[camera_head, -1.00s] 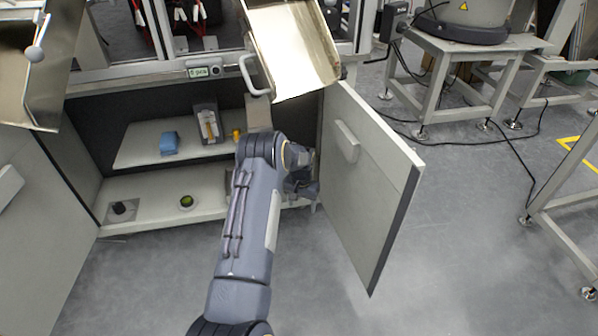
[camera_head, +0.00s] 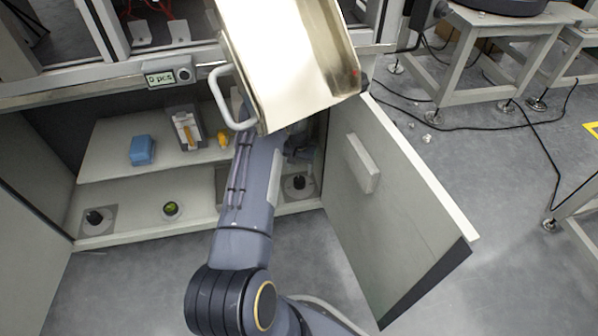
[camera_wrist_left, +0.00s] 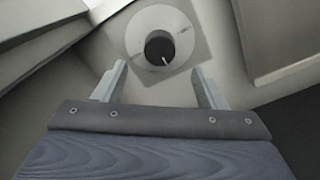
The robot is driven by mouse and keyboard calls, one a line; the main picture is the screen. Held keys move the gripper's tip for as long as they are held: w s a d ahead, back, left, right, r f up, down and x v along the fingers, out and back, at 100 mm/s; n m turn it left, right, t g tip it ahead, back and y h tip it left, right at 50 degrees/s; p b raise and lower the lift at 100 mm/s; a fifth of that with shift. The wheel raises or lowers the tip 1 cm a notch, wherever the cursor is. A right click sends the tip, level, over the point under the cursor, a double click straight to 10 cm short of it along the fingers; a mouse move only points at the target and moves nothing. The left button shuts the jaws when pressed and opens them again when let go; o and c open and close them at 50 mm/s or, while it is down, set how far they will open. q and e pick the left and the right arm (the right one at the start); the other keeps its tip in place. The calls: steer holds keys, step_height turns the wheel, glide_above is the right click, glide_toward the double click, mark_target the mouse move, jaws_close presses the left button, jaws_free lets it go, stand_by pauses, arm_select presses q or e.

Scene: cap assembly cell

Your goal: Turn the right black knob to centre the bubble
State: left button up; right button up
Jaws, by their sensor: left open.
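The right black knob (camera_head: 298,183) stands on a square plate at the right end of the cabinet's lower shelf. In the left wrist view the knob (camera_wrist_left: 160,47) has a white mark and sits in a round pale collar. My left gripper (camera_wrist_left: 161,86) is open and empty, its two fingers apart on the near side of the knob, not around it. In the head view my left gripper (camera_head: 299,155) is partly hidden, above the right knob. The round green bubble level (camera_head: 171,209) lies mid-shelf; its bubble is too small to judge. The left black knob (camera_head: 95,216) stands at the left.
The open cabinet door (camera_head: 400,215) stands close to the right of my arm. A shiny metal chute (camera_head: 290,60) hangs above the gripper. The upper shelf (camera_head: 107,150) holds a blue box (camera_head: 142,150), a grey holder (camera_head: 188,130) and a small yellow object (camera_head: 223,140).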

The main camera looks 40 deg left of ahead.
mark_target(299, 180)
arm_select(q)
step_height(299, 180, down, 7)
steer(key=b, duration=0.2)
steer(key=shift+r+b, duration=0.1)
steer(key=shift+b, duration=0.2)
steer(key=c, duration=1)
